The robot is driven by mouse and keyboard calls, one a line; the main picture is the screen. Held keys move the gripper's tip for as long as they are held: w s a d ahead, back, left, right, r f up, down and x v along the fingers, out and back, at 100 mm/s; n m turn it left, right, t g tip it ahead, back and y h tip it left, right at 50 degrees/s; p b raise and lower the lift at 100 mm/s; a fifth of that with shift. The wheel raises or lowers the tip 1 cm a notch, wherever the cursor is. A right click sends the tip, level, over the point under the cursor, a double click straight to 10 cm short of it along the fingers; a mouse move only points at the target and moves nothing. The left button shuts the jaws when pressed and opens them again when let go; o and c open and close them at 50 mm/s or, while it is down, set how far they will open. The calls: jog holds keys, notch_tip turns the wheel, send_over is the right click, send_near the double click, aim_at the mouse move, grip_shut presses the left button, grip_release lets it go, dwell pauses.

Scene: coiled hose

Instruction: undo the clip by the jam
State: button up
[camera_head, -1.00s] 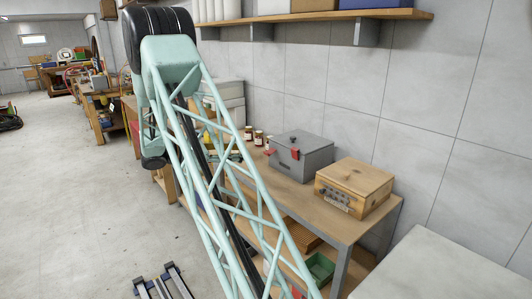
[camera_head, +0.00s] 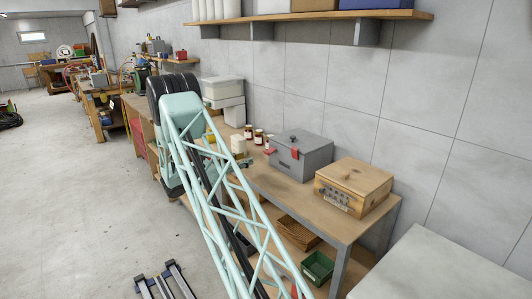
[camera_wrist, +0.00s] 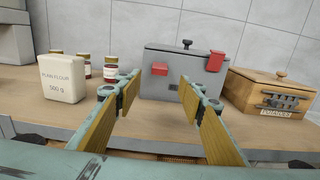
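A grey metal box (camera_head: 312,157) with a dark lid knob stands on the bench. It carries two red clips. The left one (camera_wrist: 160,69) is on the side nearer the jam jars (camera_wrist: 111,68); the right one (camera_wrist: 215,61) is at the right end of the front. The jars, with dark red contents, stand left of the box, also in the head view (camera_head: 258,137). My gripper (camera_wrist: 158,90) is open and empty in the wrist view. Its fingers point at the box, with the left clip seen between them, apart from it.
A white plain flour pack (camera_wrist: 62,79) stands left, close to my left finger. A wooden potatoes box (camera_wrist: 265,95) stands right of the grey box. The wall is close behind. A shelf (camera_head: 310,17) hangs above, and a green bin (camera_head: 318,267) sits below the bench.

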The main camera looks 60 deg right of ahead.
aim_at(265, 152)
dwell(0.4)
jog(key=shift+b+x, duration=0.85)
jog(key=shift+x, duration=6.05)
jog(key=c, duration=0.8)
jog(key=shift+f, duration=0.1)
jog(key=shift+c, duration=0.2)
jog(key=shift+f+h+b, duration=0.55)
jog(key=shift+h+b, duration=0.15)
jog(key=shift+b, duration=0.35)
jog(key=shift+d+f+g+h+b, duration=0.15)
jog(key=shift+f+g+h+b, duration=0.15)
jog(key=shift+h+b, duration=0.45)
jog(key=shift+d+f+g+h+b, duration=0.1)
jog(key=shift+f+g+h+b, duration=0.15)
jog(key=shift+h+b, duration=0.45)
jog(key=shift+r, duration=0.15)
